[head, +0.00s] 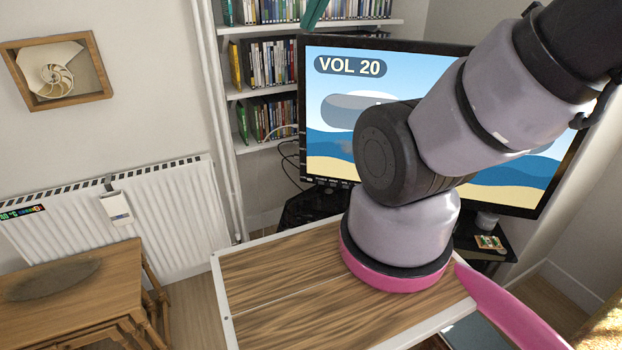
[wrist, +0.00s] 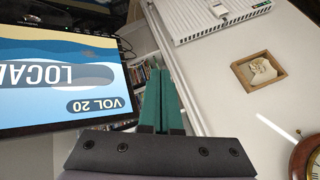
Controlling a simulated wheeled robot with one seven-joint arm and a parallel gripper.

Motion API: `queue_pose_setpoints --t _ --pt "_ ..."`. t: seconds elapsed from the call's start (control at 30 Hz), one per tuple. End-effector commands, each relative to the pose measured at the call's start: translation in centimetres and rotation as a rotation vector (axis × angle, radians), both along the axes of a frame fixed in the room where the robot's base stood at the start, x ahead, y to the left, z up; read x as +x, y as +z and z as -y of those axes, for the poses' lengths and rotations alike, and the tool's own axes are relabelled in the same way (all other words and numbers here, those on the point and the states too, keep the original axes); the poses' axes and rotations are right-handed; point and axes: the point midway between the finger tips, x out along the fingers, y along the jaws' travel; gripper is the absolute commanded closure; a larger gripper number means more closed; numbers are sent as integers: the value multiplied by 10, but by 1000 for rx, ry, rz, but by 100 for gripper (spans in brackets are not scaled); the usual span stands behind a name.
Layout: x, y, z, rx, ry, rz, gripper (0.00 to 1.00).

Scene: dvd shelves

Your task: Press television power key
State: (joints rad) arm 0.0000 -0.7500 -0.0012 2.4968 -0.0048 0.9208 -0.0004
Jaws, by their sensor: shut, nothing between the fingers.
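The television (head: 330,112) stands behind my arm in the head view, its screen lit with "VOL 20" over a beach picture. My arm covers much of its middle. Small marks and labels run along its lower left bezel (head: 328,183); I cannot tell which is the power key. The television (wrist: 60,80) also shows upside down at left in the wrist view. My gripper (wrist: 158,72) has teal fingers, shut together and empty, to the side of the screen there. In the head view my gripper (head: 312,14) shows only partly, at the top edge by the television's upper left corner.
Shelves of discs and books (head: 268,64) stand behind the television's left side. A white radiator (head: 120,215) and a framed shell (head: 58,78) are on the left wall. A wooden table (head: 65,290) is at lower left. Cables hang beside the television's left edge.

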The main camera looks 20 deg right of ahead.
Motion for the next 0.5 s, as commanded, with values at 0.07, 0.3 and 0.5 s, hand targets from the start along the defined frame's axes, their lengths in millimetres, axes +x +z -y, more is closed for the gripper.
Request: queue_pose_setpoints --t 0.07,0.3,0.5 --pt "0 0 0 0 0 0 100" --pt "0 0 0 1 0 -1 100" --pt "18 -8 -8 70 -28 -87 100"
